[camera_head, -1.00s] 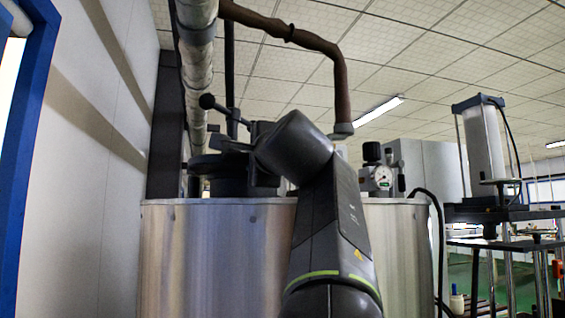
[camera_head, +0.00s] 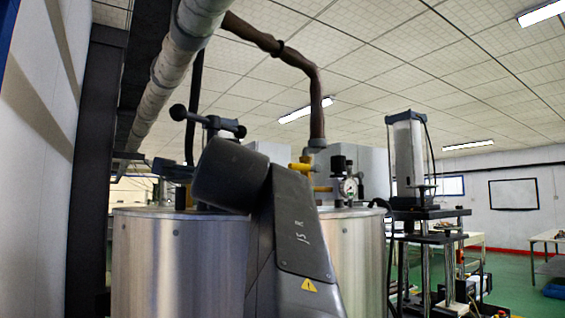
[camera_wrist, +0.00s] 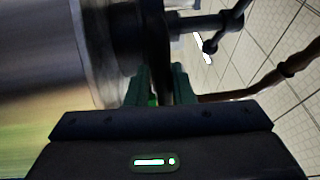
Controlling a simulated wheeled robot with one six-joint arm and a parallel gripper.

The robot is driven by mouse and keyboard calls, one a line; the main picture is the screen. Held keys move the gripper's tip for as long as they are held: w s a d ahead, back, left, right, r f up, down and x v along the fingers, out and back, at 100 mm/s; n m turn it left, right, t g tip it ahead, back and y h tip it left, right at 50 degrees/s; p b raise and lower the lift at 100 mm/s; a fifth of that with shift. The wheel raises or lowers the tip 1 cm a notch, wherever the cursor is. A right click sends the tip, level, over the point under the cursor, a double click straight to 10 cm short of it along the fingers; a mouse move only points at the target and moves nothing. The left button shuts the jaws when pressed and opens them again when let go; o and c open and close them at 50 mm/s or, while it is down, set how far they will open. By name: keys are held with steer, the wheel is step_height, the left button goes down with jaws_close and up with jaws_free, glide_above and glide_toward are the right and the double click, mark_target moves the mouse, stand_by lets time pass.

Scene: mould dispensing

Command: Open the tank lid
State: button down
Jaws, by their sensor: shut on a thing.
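The steel tank (camera_head: 180,255) stands in front of me, and its shiny wall fills the left of the wrist view (camera_wrist: 40,45). In the head view the fingers are hidden behind my wrist. Whether the lid is raised, I cannot tell.
A second steel tank (camera_head: 358,255) with a pressure gauge (camera_head: 349,187) stands to the right. A thick pale pipe (camera_head: 172,75) and a brown hose (camera_head: 316,105) pass overhead. A press-like machine (camera_head: 407,160) stands farther right. A wall (camera_head: 35,180) closes the left; green floor shows at the right.

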steer(key=shift+s+a+r+p, duration=0.25)
steer(key=shift+s+r+p, duration=0.1)
steer(key=shift+s+r, duration=0.15)
steer(key=c, duration=1.5)
jaws_free()
steer(key=shift+a+f, duration=0.1)
steer(key=shift+o, duration=0.2)
steer(key=shift+f, duration=0.1)
steer(key=shift+w+f, duration=0.1)
steer(key=shift+f+b, duration=0.1)
steer(key=shift+b, duration=0.25)
